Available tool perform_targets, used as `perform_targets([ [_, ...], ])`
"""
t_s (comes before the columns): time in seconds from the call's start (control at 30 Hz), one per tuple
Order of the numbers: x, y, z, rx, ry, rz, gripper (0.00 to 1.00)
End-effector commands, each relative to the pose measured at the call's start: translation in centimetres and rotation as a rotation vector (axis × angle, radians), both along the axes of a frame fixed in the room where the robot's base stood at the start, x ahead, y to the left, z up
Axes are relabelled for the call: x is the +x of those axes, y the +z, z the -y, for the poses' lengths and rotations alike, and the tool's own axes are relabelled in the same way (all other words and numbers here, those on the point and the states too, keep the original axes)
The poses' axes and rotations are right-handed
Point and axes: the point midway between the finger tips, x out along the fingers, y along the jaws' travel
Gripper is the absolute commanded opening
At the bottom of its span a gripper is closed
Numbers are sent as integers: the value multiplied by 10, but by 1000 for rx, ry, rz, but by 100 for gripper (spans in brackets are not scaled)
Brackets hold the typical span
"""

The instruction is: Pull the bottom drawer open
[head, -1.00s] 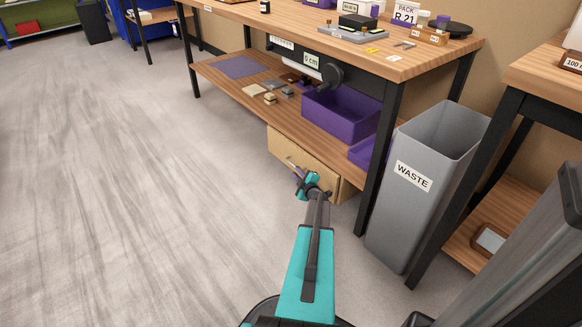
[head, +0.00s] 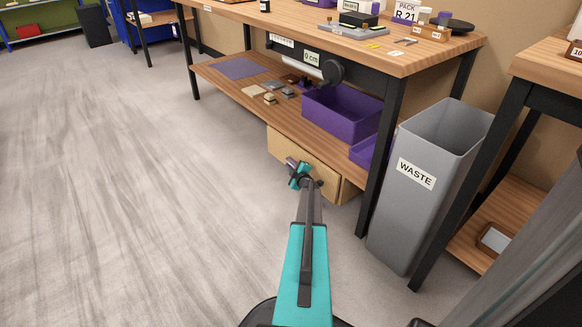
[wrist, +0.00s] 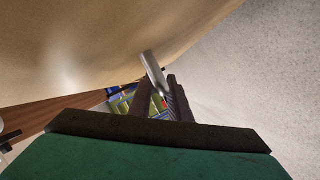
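The bottom drawer (head: 290,148) is a plain tan wooden box hung under the bench's lower shelf. Its front looks flush and closed. My gripper (head: 293,166) is low, right at the drawer front, and hides part of it and its handle in the head view. In the wrist view the drawer front (wrist: 105,45) fills the upper left. A pale metal bar, seemingly the handle (wrist: 152,68), runs between the two dark fingertips of my gripper (wrist: 162,92). The fingers lie close on both sides of the bar. I cannot tell whether they press on it.
The workbench (head: 420,62) stands above, with a purple bin (head: 340,122) on its lower shelf (head: 232,88). A grey waste bin (head: 405,215) and a black bench leg (head: 381,160) stand close on the right. The floor (head: 130,180) on the left is clear.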

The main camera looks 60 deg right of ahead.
Motion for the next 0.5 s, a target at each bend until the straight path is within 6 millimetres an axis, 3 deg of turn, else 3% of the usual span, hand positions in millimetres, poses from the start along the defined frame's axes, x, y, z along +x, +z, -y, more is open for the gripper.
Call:
perform_targets([
  [0.27, 0, 0, 0, 0, 0, 0, 17],
  [0.37, 0, 0, 0, 0, -1, -1, 0],
  [0.5, 0, 0, 0, 0, -1, -1, 0],
])
